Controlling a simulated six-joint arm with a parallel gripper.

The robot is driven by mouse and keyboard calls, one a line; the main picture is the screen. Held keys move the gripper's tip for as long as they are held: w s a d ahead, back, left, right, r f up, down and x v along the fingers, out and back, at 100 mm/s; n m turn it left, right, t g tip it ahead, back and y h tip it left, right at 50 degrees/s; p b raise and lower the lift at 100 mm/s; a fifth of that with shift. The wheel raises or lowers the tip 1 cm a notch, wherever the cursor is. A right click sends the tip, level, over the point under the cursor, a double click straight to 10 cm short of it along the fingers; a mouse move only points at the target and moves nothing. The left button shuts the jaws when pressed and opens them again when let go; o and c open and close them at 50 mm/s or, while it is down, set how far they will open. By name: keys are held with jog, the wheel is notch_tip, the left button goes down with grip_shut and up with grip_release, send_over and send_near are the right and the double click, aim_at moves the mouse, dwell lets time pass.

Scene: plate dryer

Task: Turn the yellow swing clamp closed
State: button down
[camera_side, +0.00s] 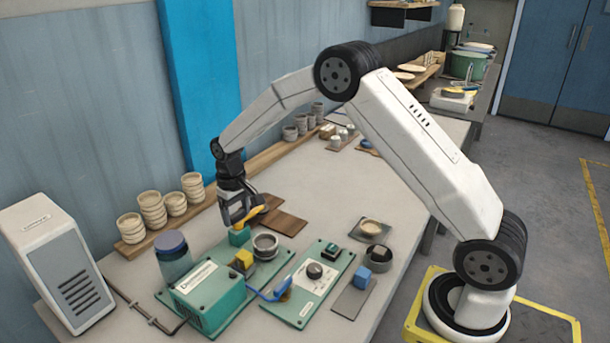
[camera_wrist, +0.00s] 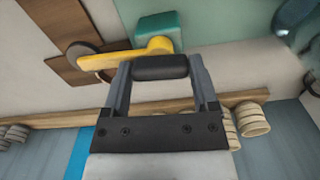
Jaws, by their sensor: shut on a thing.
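The yellow swing clamp (camera_side: 251,216) is a yellow arm on a small teal block (camera_side: 239,237), behind the green machine. In the wrist view the clamp arm (camera_wrist: 115,60) runs left from its rounded end at the teal block (camera_wrist: 158,30). Its far end lies by a round brown piece (camera_wrist: 82,50) over a brown board. My gripper (camera_side: 238,220) points down at the clamp. In the wrist view my gripper (camera_wrist: 160,68) is shut at the clamp, with a dark cylinder between its fingers partly covering the yellow arm. The exact contact is hidden.
The green machine (camera_side: 210,295), a grey ring-shaped cup (camera_side: 265,246) and a blue-lidded jar (camera_side: 172,258) stand close by. Stacked bowls (camera_side: 153,210) line the wall shelf. Bare tabletop lies behind the panel.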

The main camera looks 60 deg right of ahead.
jog(key=m, duration=0.4)
jog(key=shift+m, duration=0.3)
jog(key=m, duration=0.8)
jog(key=shift+m, duration=2.2)
jog(key=shift+r, duration=0.1)
grip_release()
jog(key=shift+r, duration=3.9)
